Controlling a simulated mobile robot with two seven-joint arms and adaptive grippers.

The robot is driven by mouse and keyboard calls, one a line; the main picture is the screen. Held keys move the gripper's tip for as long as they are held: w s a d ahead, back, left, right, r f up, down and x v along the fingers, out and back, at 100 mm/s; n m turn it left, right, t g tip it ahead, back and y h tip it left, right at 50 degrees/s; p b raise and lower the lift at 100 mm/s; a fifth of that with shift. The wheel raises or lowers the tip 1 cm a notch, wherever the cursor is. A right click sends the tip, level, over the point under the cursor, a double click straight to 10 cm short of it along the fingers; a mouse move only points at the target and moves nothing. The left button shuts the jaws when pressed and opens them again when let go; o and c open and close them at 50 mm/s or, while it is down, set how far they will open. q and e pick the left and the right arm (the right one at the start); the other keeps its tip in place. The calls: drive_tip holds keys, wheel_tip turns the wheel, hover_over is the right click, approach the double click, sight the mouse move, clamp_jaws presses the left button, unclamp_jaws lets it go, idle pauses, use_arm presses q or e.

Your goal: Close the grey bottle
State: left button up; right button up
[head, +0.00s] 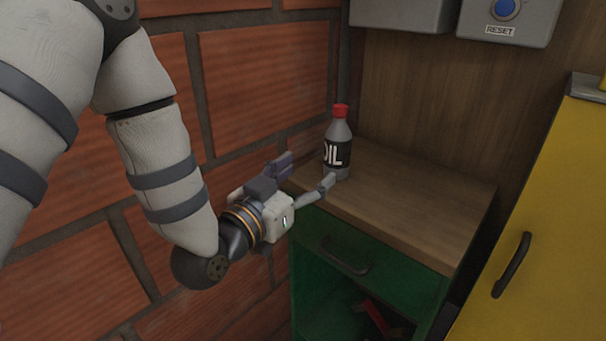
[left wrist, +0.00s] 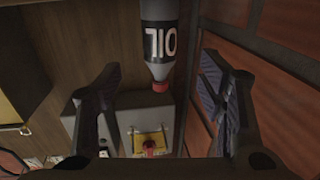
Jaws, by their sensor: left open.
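The grey bottle (head: 338,150) stands upright on the wooden top of the green cabinet, near the brick wall. It has a black label reading "OIL" and a red cap (head: 340,110) on its neck. I cannot tell how tight the cap is. My left gripper (head: 306,174) is open and empty, in front and to the left of the bottle, low beside its base. In the left wrist view the bottle (left wrist: 159,35) appears upside down beyond and between the spread fingers (left wrist: 163,75), with its red cap (left wrist: 160,86) lowest. My right gripper is not in view.
The wooden cabinet top (head: 420,205) is otherwise clear. Below it are a green drawer with a dark handle (head: 345,257) and an open space holding a red object (head: 377,318). A yellow cabinet (head: 545,220) stands right. Grey boxes, one with a blue RESET button (head: 504,9), hang above.

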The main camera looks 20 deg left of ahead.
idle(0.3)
use_arm(q)
drive_tip(key=s+f+n+g+y, duration=0.1)
drive_tip(key=s+f+g, duration=0.5)
drive_tip(key=f, duration=0.6)
drive_tip(key=s+f+g+y, duration=0.1)
drive_tip(key=s+f+g, duration=0.3)
drive_tip(key=s+f, duration=0.6)
drive_tip(key=s+a+f+g, duration=0.1)
drive_tip(key=s+f+g, duration=0.2)
drive_tip(key=s, duration=0.4)
drive_tip(key=s+a+f+n+g+y, duration=0.1)
drive_tip(key=s+f+g, duration=0.2)
drive_tip(key=s, duration=0.5)
drive_tip(key=s+a+f+g, duration=0.1)
drive_tip(key=s+f+g, duration=0.2)
drive_tip(key=s+f, duration=0.2)
drive_tip(key=s, duration=0.3)
drive_tip(key=shift+n, duration=0.3)
